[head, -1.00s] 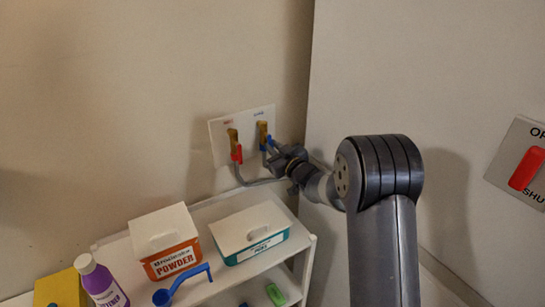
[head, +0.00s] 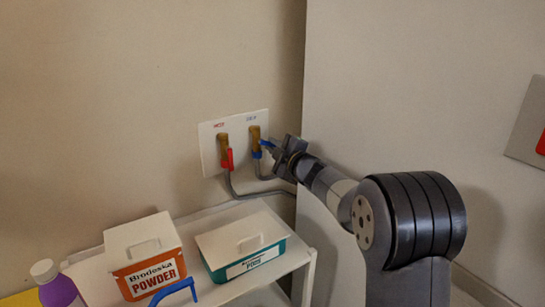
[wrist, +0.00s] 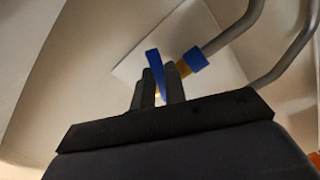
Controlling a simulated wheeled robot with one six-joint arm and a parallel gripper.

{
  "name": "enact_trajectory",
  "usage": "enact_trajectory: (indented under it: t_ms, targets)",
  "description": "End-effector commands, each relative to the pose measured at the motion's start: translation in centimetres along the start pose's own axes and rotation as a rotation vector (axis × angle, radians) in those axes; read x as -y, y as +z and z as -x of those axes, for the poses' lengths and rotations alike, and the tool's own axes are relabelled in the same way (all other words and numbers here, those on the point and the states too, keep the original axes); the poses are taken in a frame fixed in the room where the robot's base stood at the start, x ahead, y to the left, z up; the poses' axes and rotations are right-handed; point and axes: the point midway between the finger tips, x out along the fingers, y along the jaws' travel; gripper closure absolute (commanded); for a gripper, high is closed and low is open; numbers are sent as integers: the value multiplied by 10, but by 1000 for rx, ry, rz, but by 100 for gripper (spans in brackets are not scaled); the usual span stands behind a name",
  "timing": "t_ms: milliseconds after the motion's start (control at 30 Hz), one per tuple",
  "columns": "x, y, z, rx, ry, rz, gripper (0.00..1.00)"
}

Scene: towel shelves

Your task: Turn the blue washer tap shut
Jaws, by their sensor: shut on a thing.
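The blue washer tap (head: 267,144) is on the right of a white wall plate (head: 208,166), with a brass body and a grey hose below. Its blue lever points out to the right in the head view. My gripper (head: 276,148) reaches it from the right and is shut on the lever. In the wrist view the blue lever (wrist: 155,70) stands between the two dark fingers of my gripper (wrist: 158,88), with the blue collar (wrist: 195,59) beside it. The red tap (head: 227,158) is left of it, its lever hanging down.
Below the taps a white shelf (head: 205,215) holds an orange powder box (head: 150,275), a teal box (head: 245,262), a blue scoop (head: 175,290) and a purple bottle (head: 58,290). A pale panel (head: 400,80) stands right of the taps. A red switch plate (head: 527,125) is at the far right.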

Motion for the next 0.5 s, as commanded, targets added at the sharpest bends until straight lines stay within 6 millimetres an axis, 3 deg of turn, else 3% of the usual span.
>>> enact_trajectory:
  t_ms: [500]
  targets:
    - [-8,-1,0,0,0,285,100]
